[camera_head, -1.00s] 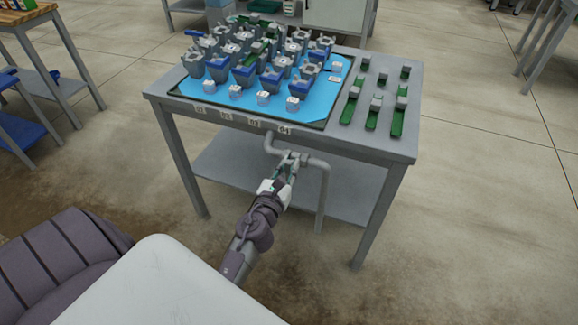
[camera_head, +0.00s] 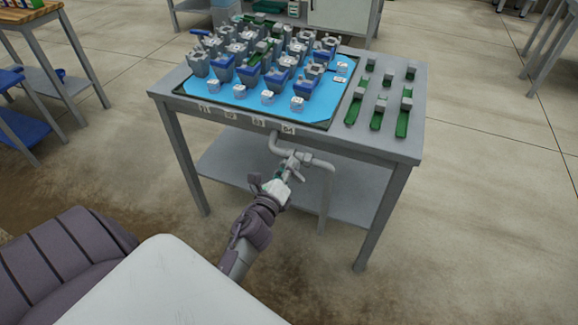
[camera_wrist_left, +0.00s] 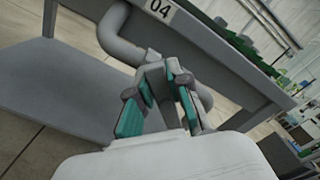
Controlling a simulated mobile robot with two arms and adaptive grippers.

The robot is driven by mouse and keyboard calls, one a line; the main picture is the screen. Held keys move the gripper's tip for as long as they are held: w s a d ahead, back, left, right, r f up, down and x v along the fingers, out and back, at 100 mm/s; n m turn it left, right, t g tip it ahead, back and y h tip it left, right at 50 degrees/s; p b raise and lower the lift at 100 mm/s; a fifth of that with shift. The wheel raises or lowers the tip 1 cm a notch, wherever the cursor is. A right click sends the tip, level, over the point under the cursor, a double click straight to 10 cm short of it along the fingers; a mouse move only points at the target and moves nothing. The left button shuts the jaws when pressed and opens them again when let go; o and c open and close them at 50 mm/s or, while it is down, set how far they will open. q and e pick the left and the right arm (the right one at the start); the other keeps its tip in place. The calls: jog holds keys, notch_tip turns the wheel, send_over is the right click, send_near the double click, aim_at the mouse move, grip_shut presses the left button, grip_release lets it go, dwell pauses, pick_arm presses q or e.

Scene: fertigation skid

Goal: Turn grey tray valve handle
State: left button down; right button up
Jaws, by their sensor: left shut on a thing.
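The grey valve (camera_head: 302,157) sits on a grey pipe under the front edge of the grey tray table, below the label 04. My left gripper (camera_head: 287,174) reaches it from below and in front. In the left wrist view, its teal-padded fingers (camera_wrist_left: 161,98) are shut on the grey valve handle (camera_wrist_left: 157,77). The fingers hide much of the handle, and its exact angle is hard to tell. My right gripper is not in view.
The grey pipe (camera_head: 328,185) bends down on the valve's right. The table (camera_head: 400,135) carries a blue tray (camera_head: 218,92) of pots and several green strips. A lower shelf (camera_head: 225,170) lies behind the valve. Floor in front is clear.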

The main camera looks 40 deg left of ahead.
pick_arm(q)
jog(key=n, duration=0.3)
jog(key=shift+a+f+n, duration=0.2)
jog(key=shift+f+n, duration=0.1)
jog(key=shift+n, duration=0.1)
jog(key=shift+f+n, duration=0.1)
jog(key=shift+n, duration=0.7)
jog(key=shift+f+n+p, duration=0.15)
jog(key=shift+n+p, duration=0.15)
jog(key=shift+n, duration=0.3)
jog(key=shift+f+n, duration=0.15)
jog(key=shift+n, duration=0.65)
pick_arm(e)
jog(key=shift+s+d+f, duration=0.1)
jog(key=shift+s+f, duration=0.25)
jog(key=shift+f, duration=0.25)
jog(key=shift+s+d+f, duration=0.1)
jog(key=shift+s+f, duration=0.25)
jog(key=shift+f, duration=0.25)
pick_arm(q)
jog(key=shift+s, duration=0.1)
jog(key=c, duration=1.1)
grip_release()
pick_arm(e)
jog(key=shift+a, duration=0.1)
pick_arm(q)
jog(key=shift+s, duration=0.1)
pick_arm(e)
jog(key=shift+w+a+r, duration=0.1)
